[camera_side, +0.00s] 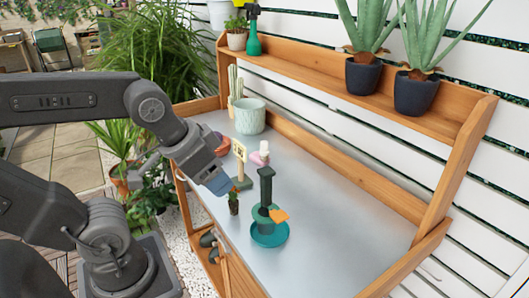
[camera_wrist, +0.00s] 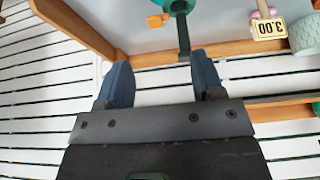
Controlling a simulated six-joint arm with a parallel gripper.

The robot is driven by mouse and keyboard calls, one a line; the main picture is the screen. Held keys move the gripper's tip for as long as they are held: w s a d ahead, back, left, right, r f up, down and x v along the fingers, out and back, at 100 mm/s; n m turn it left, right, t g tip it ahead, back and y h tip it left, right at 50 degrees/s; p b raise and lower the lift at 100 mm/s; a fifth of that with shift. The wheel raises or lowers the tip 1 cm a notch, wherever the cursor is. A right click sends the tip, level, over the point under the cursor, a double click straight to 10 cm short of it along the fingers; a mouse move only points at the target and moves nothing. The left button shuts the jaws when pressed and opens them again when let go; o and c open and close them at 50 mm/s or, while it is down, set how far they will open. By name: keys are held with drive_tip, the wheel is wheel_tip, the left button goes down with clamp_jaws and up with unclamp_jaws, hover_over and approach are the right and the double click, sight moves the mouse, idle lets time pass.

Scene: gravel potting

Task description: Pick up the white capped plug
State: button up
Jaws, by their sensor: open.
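A small piece with a white top and a pink lower part (camera_side: 263,150) stands on the grey bench top, behind the dark green post; it best fits the white capped plug. In the wrist view a pinkish piece (camera_wrist: 264,10) shows at the top right, partly hidden by the price sign. My gripper (camera_side: 217,183) hangs over the bench's near left edge, left of the plug and apart from it. In the wrist view my gripper (camera_wrist: 162,78) has its blue fingers wide apart with nothing held between them.
A price sign (camera_side: 240,150), a small potted cactus (camera_side: 234,204), a dark green post (camera_side: 266,190) with an orange piece (camera_side: 279,215) and a teal saucer (camera_side: 270,238) stand near my gripper. A pale green pot (camera_side: 250,118) stands behind. The bench's right side is clear.

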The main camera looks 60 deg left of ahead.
drive_tip(key=shift+o, duration=0.6)
drive_tip(key=shift+r, duration=0.1)
